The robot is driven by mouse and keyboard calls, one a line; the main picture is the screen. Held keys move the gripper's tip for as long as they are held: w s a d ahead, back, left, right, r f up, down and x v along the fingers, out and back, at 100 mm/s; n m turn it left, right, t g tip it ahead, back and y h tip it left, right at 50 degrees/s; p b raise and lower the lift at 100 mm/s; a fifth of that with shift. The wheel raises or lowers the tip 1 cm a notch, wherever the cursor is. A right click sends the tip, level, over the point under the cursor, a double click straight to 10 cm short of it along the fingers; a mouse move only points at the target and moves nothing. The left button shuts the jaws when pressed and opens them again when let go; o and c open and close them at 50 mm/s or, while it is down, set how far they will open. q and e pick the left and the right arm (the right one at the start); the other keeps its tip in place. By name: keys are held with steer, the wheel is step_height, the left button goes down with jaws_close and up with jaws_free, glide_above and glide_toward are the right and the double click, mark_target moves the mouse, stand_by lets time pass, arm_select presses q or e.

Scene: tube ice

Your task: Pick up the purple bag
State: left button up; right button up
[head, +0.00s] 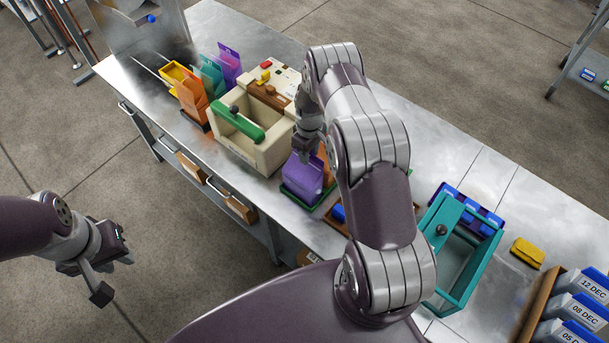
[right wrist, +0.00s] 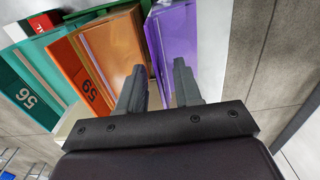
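The purple bag (head: 302,178) stands upright in a dark green tray on the metal bench, partly hidden by my right arm. My right gripper (head: 307,150) is pointed down just above the bag's top. In the right wrist view the purple bag (right wrist: 172,48) is beyond the fingertips, and my right gripper (right wrist: 160,85) has its two fingers apart; I cannot tell whether they touch the bag. My left gripper (head: 112,274) is open and empty, out over the floor left of the bench. Another purple bag (head: 229,66) stands at the back of the bench.
An orange bag marked 59 (right wrist: 108,50) and a green one marked 56 (right wrist: 28,92) stand beside the purple bag.

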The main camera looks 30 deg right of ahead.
steer(key=shift+w+a, duration=0.15)
steer(key=shift+w, duration=0.1)
jaws_close()
steer(key=shift+s, duration=0.1)
stand_by(1.0)
